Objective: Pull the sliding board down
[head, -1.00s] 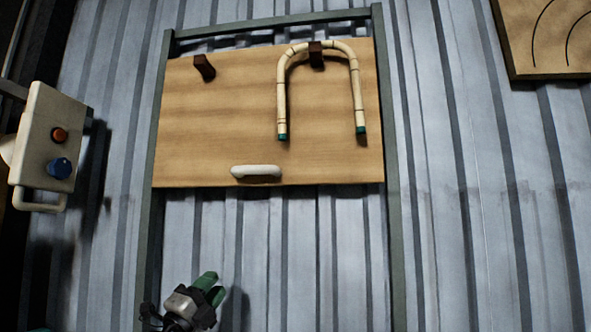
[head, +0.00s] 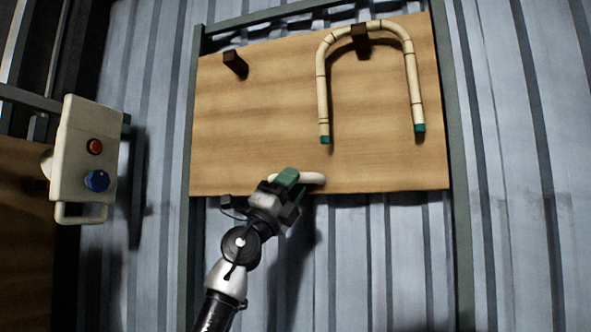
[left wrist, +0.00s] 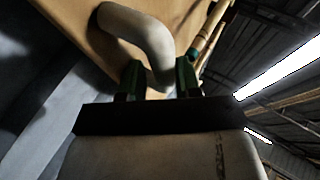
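The sliding board (head: 270,120) is a wooden panel high in a grey-green frame. Its white handle (head: 313,179) is near the lower edge. My left gripper (head: 286,179) is at the left part of the handle and covers it in the head view. In the left wrist view, the green fingers of my left gripper (left wrist: 159,78) stand apart, with the curved handle (left wrist: 138,32) reaching between them. A small gap seems to show beside the left finger; firm contact is not clear. My right gripper is not in view.
A bent rattan piece (head: 322,90) with green ends hangs on a dark peg (head: 361,42). Another peg (head: 235,64) is bare. A white control box (head: 85,150) with red and blue knobs is at left. The frame (head: 462,230) is clear below the board.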

